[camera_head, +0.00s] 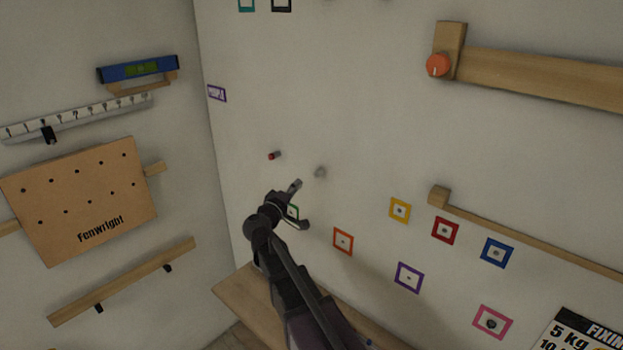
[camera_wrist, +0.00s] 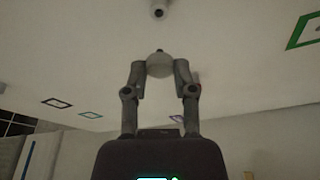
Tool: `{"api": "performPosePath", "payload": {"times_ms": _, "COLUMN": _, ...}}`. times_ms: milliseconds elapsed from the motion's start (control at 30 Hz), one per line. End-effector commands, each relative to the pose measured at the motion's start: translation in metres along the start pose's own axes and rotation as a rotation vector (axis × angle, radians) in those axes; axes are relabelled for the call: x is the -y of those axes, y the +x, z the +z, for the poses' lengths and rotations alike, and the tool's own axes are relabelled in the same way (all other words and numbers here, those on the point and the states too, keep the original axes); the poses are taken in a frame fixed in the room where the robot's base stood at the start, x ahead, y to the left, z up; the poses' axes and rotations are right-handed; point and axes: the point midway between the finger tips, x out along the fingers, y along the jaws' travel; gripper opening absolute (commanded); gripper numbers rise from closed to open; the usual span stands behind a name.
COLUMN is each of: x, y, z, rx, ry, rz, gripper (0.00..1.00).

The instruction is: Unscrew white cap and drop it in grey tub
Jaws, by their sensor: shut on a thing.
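In the wrist view the white cap (camera_wrist: 159,66) is a rounded pale piece between the two fingertips of my gripper (camera_wrist: 160,72). My gripper is shut on it, and a small dark tip shows at its far end. A grey stud (camera_wrist: 159,10) with a dark centre stands on the wall beyond, apart from the cap. In the head view my gripper (camera_head: 299,207) is in front of the wall, below and left of a small grey stud (camera_head: 320,172). The cap is too small to make out there. I see no grey tub in either view.
A wooden ledge (camera_head: 238,290) lies below my arm. A red-tipped peg (camera_head: 273,155) sticks out of the wall nearby. Coloured square frames, such as the orange one (camera_head: 343,241), are on the wall to the right. A pegboard (camera_head: 82,200) hangs on the left wall.

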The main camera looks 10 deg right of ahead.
Motion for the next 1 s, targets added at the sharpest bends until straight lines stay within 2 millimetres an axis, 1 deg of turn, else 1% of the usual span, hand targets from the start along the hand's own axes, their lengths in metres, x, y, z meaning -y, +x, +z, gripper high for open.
{"api": "performPosePath", "payload": {"times_ms": 367, "x": 0.000, "y": -0.001, "z": 0.000, "rx": 0.000, "ry": 0.000, "rz": 0.000, "gripper": 0.01}}
{"api": "performPosePath", "payload": {"times_ms": 567, "x": 0.008, "y": -0.002, "z": 0.003, "rx": 0.000, "ry": 0.000, "rz": 0.000, "gripper": 0.01}}
{"api": "performPosePath", "payload": {"times_ms": 767, "x": 0.028, "y": -0.004, "z": 0.011, "rx": 0.000, "ry": 0.000, "rz": 0.000, "gripper": 0.01}}
{"api": "performPosePath", "payload": {"times_ms": 1000, "x": 0.065, "y": -0.007, "z": 0.026, "rx": 0.000, "ry": 0.000, "rz": 0.000, "gripper": 0.01}}
